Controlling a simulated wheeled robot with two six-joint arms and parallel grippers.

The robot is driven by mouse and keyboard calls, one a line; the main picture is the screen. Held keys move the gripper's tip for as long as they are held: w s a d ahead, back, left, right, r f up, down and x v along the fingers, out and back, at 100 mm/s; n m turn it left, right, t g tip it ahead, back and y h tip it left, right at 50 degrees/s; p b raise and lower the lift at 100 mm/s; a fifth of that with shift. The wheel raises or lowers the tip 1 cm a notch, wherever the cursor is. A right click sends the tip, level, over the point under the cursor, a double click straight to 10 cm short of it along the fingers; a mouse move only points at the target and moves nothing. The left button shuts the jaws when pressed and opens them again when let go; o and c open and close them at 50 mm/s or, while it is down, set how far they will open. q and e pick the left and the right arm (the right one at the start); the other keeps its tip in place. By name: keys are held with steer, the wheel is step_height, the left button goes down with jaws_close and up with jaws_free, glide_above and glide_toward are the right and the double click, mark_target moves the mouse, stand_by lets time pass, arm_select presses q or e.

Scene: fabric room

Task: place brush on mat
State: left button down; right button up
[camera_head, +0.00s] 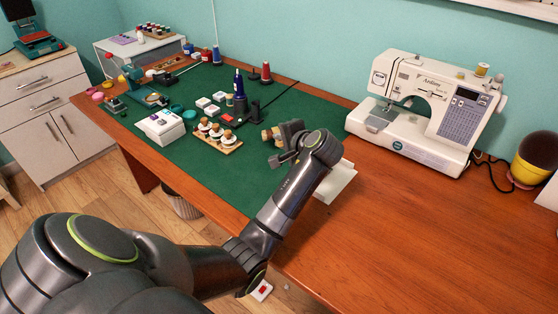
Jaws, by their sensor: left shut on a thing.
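The green mat (205,160) covers the left and middle part of the wooden table. My left arm reaches in from the lower left. My left gripper (275,147) is over the right part of the mat and shut on a small tan, wood-coloured piece, which looks like the brush (267,134). Most of the brush is hidden by the gripper, and I cannot tell whether it touches the mat. My right gripper is out of view.
A white sewing machine (425,110) stands at the right. A white block (341,183) lies partly behind my arm. A rack of spools (215,137), a white box (161,126) and a blue bottle (239,88) stand on the mat. The table's right front is clear.

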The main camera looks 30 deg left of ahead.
arm_select(q)
steer(key=shift+f, duration=0.25)
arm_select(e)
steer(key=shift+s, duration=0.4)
arm_select(q)
steer(key=c, duration=1.7)
jaws_free()
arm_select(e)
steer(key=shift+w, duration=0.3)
